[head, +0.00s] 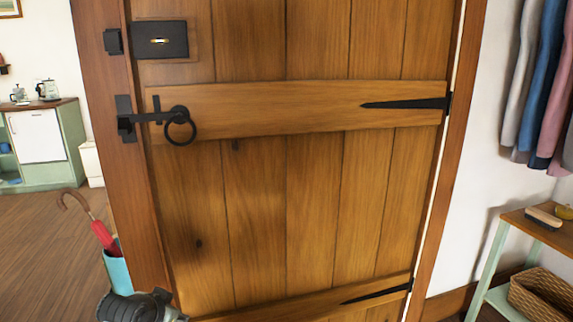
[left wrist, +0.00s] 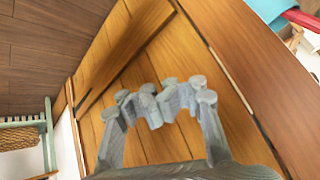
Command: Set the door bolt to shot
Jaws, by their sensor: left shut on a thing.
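The door bolt (head: 172,41) is a black box high on the left edge of the wooden door (head: 318,57), with a small bright knob lying level in its middle. Its black keeper (head: 113,41) is on the frame to the left. I see no bar across the narrow gap between them. My left gripper (head: 140,306) is at the bottom left of the head view, far below the bolt. In the left wrist view its fingers (left wrist: 160,100) are closed together in front of door planks; what is between them cannot be made out. My right gripper is out of view.
A black latch with a ring handle (head: 180,126) sits below the bolt. An umbrella (head: 103,236) in a blue stand (head: 120,270) is beside the frame near my left gripper. A bench (head: 540,232) and hanging clothes (head: 548,80) are on the right.

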